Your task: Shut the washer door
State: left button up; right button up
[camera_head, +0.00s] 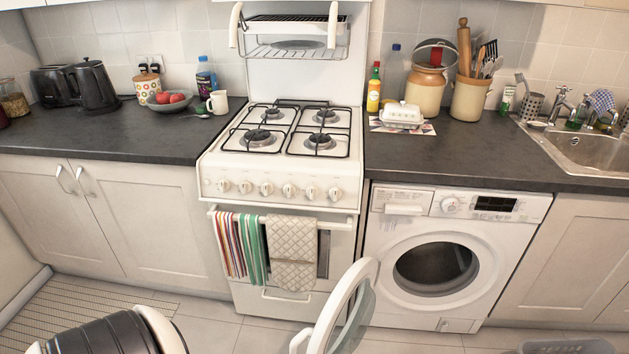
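The white washer (411,312) stands under the counter, right of the cooker. Its round door (368,276) is open, swung out from the left side of the opening toward me. I see it steeply from the side, as a white ring with clear glass, and its lower part is cut off by the bottom edge of the picture. The dark drum opening (436,268) is uncovered.
The white cooker (280,187), with striped and quilted towels on its rail, stands left of the door. The worktop (455,160) overhangs the washer. Tiled floor (400,337) in front of the washer is clear. A grey object (567,346) sits at the bottom right.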

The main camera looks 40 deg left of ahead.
aim_at(366, 270)
jog(key=k+j, duration=0.1)
jog(key=j, duration=0.3)
jog(key=k+j+z, duration=0.1)
jog(key=j, duration=0.35)
jog(key=k+j, duration=0.15)
jog(key=j, duration=0.25)
jog(key=k+j, duration=0.15)
jog(key=j, duration=0.25)
jog(key=k+j+z, duration=0.1)
jog(key=j, duration=0.3)
jog(key=k+j, duration=0.15)
jog(key=j, duration=0.25)
jog(key=z, duration=0.05)
